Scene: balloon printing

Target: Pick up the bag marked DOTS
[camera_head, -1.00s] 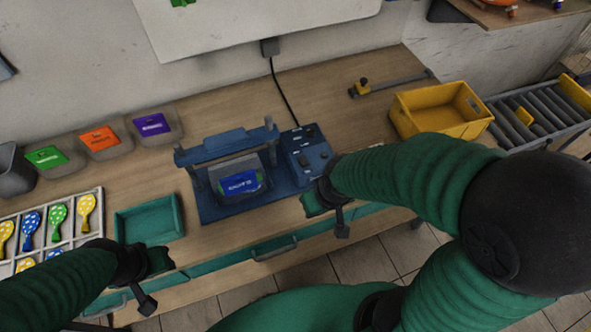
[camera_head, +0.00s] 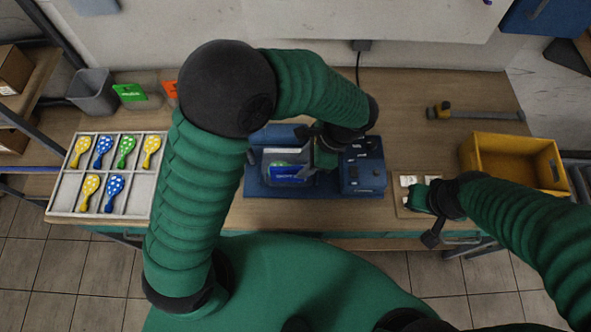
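A greyish bag with a blue label (camera_head: 286,172) sits in the blue press (camera_head: 300,192); the label's lettering is too small to read surely. My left gripper (camera_head: 319,153) reaches over the press from above and overlaps the bag's right edge. I cannot tell whether it touches the bag or how far its fingers are apart. My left arm hides part of the table behind it. My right gripper (camera_head: 416,197) is low at the table's front, right of the press, over a small board (camera_head: 404,209) with white pieces; its fingers are partly hidden.
A divided white tray (camera_head: 68,192) holds several spotted balloon-shaped pieces at the left. A yellow crate (camera_head: 513,163) is at the right. The table between press and crate is partly clear.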

